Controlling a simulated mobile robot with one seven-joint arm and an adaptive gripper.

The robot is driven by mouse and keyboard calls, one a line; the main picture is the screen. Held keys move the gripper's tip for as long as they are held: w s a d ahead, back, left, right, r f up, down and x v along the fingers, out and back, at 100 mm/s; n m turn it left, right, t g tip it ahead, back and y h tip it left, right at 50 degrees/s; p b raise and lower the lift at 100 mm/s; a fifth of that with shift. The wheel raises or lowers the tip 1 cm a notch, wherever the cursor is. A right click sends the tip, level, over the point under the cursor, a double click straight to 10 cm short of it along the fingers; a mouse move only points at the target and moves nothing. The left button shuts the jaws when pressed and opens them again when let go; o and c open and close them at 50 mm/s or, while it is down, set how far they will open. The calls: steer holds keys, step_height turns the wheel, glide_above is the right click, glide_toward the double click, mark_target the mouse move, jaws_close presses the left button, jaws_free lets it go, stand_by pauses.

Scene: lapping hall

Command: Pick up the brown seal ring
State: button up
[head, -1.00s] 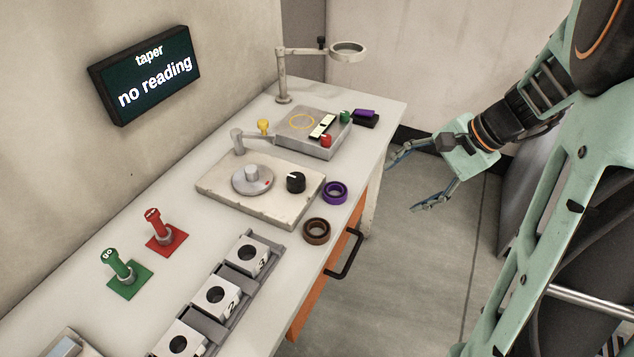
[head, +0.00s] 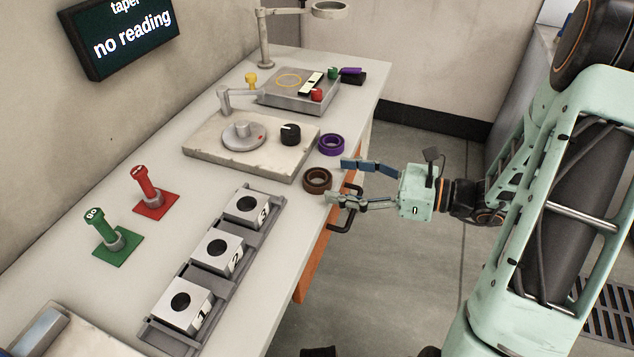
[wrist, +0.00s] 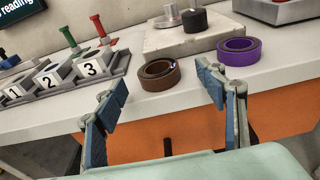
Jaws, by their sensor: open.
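The brown seal ring (head: 317,180) lies flat on the white bench near its front edge, and it also shows in the wrist view (wrist: 158,75). My gripper (head: 337,181) is open and empty at the bench edge, just right of the brown ring in the head view. In the wrist view my gripper's fingers (wrist: 158,92) are spread apart, with the brown ring ahead between them. I cannot tell whether a finger touches it. A purple ring (head: 331,145) lies close behind the brown one, and it shows right of it in the wrist view (wrist: 239,51).
A plate with a dial and black knob (head: 290,134) stands behind the rings. A grey rack (head: 222,273) of numbered blocks is to the left. A dark drawer handle (head: 346,215) juts out below the bench edge.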

mark_target(309, 176)
steer(key=x, duration=0.3)
steer(key=b+x, duration=0.1)
steer(key=x, duration=0.2)
steer(key=shift+s+f, duration=0.1)
steer(key=shift+s, duration=0.1)
steer(key=c, duration=1.3)
